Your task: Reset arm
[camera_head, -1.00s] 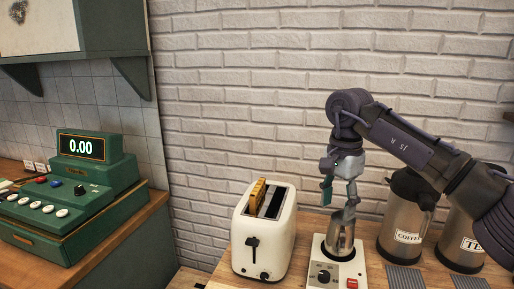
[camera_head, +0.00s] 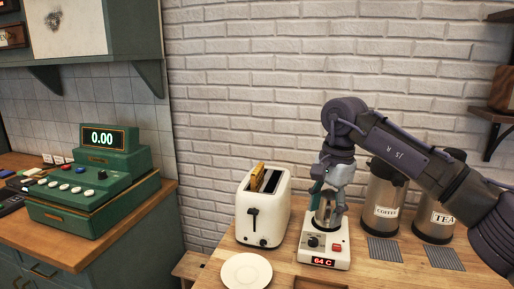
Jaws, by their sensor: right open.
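My right arm comes in from the right, and its gripper (camera_head: 328,204) points down over the small white heater (camera_head: 324,249). Its fingers are open and hang at the upper part of a metal cup (camera_head: 327,218) standing on the heater. The fingers partly hide the cup, and I cannot tell whether they touch it. The heater's red display reads 64 C. My left gripper is not in view.
A cream toaster (camera_head: 263,214) with bread in one slot stands left of the heater. A white plate (camera_head: 246,271) lies in front. Coffee (camera_head: 383,198) and tea (camera_head: 433,219) canisters stand behind my forearm. A green register (camera_head: 95,190) sits on the left counter.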

